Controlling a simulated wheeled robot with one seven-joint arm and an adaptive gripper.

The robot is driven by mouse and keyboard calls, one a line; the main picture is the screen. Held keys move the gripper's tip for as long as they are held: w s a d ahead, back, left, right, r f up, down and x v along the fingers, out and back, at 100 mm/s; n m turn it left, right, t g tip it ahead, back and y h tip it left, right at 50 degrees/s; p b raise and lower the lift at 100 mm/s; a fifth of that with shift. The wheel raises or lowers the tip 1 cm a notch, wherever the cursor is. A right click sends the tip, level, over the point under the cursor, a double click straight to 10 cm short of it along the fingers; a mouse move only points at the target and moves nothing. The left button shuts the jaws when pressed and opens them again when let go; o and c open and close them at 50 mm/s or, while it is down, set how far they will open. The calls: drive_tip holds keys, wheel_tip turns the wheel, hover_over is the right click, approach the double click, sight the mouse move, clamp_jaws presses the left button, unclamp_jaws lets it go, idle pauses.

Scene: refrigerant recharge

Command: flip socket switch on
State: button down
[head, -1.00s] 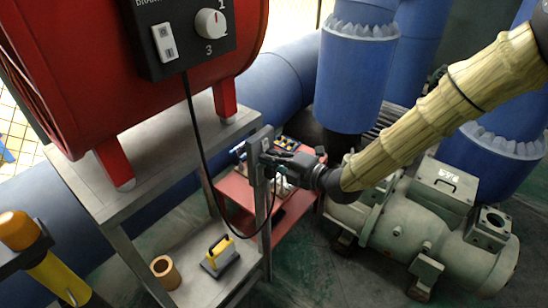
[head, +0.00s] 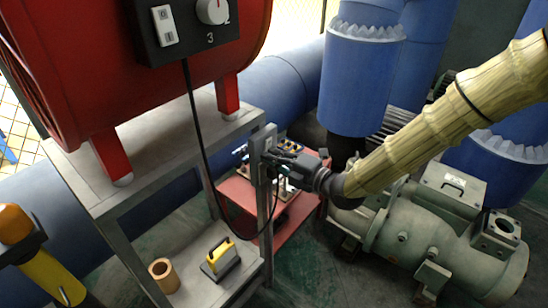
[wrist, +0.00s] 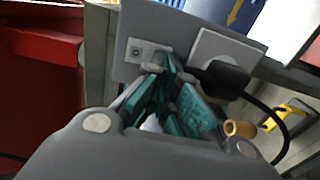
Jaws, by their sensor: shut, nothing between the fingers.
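The grey socket panel (wrist: 130,30) is fixed to the rack's corner post. In the wrist view it carries a small switch (wrist: 148,51) on the left and a white socket (wrist: 222,46) on the right, with a black plug (wrist: 226,76) in it. My gripper (wrist: 165,66) is shut and empty, its teal fingertips just below the switch. They look close to or against the panel; contact is unclear. In the head view the panel (head: 263,138) shows edge-on, with my gripper (head: 272,158) at its right side. The switch position cannot be told.
A black cable (head: 201,130) hangs from the red drum's control box (head: 184,36) and loops up to the plug. The metal rack's lower shelf holds a yellow-handled tool (head: 218,258) and a tan ring (head: 163,274). A red cart (head: 238,192) stands behind. A green compressor (head: 430,240) is at right.

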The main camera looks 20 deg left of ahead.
drive_tip(key=f+b+v, duration=0.2)
drive_tip(key=b+v, duration=0.1)
drive_tip(key=v, duration=1)
drive_tip(key=shift+d+f, duration=0.3)
drive_tip(key=shift+f, duration=0.1)
drive_tip(key=s+d+f+m+h, duration=0.3)
drive_tip(key=d+f+m, duration=0.3)
drive_tip(key=f, duration=0.3)
drive_tip(key=s+d+f+m+h, duration=0.25)
drive_tip(key=d+f+m, duration=0.25)
drive_tip(key=f+m, duration=0.3)
drive_tip(key=s+d+f+m+h, duration=0.35)
drive_tip(key=d+f+m, duration=0.2)
drive_tip(key=f, duration=0.45)
drive_tip(key=s+d+f+m+g+h, duration=0.1)
drive_tip(key=s+d+f+m+h, duration=0.1)
drive_tip(key=s+d+f+m, duration=0.2)
drive_tip(key=s+d+f+m+g+h+p, duration=0.1)
drive_tip(key=s+d+f+m+g+h, duration=0.1)
drive_tip(key=s+d+m, duration=0.3)
drive_tip(key=s+d+f+m+g+h+p, duration=0.1)
drive_tip(key=s+d+f+m+g+h, duration=0.1)
drive_tip(key=s+d+f+m, duration=0.3)
drive_tip(key=s+d+h, duration=0.1)
drive_tip(key=s+d, duration=0.3)
drive_tip(key=s, duration=0.4)
drive_tip(key=shift+d+f+h, duration=0.3)
